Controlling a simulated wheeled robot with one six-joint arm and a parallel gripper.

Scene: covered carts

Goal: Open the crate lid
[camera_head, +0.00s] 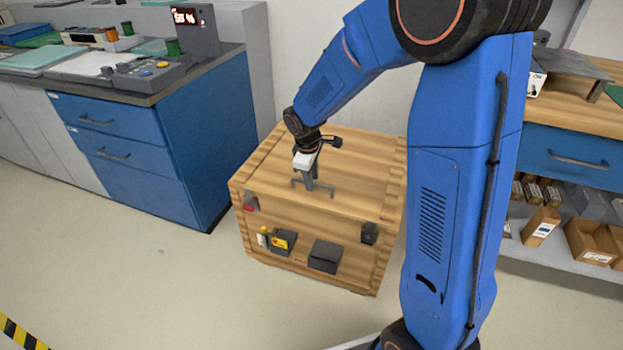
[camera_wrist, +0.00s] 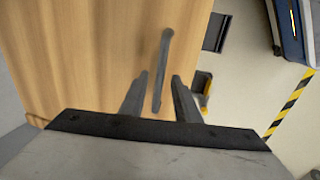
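The wooden crate (camera_head: 290,225) stands on the floor with its lid (camera_head: 365,170) lying flat and closed on top. A grey bar handle (camera_head: 325,187) is on the lid near its front edge. My gripper (camera_head: 309,176) points down over this handle. In the wrist view, my gripper's two fingers (camera_wrist: 158,92) are apart, and the handle bar (camera_wrist: 166,55) runs between them with a gap on each side. Dark latches (camera_head: 250,203) (camera_head: 370,234) sit on the crate's front.
Two dark boxes (camera_head: 325,256) (camera_head: 284,242) are on the crate's front face. A blue drawer cabinet (camera_head: 150,145) stands to the left, and a workbench (camera_head: 580,110) with shelved boxes to the right. The floor (camera_head: 150,270) in front is clear.

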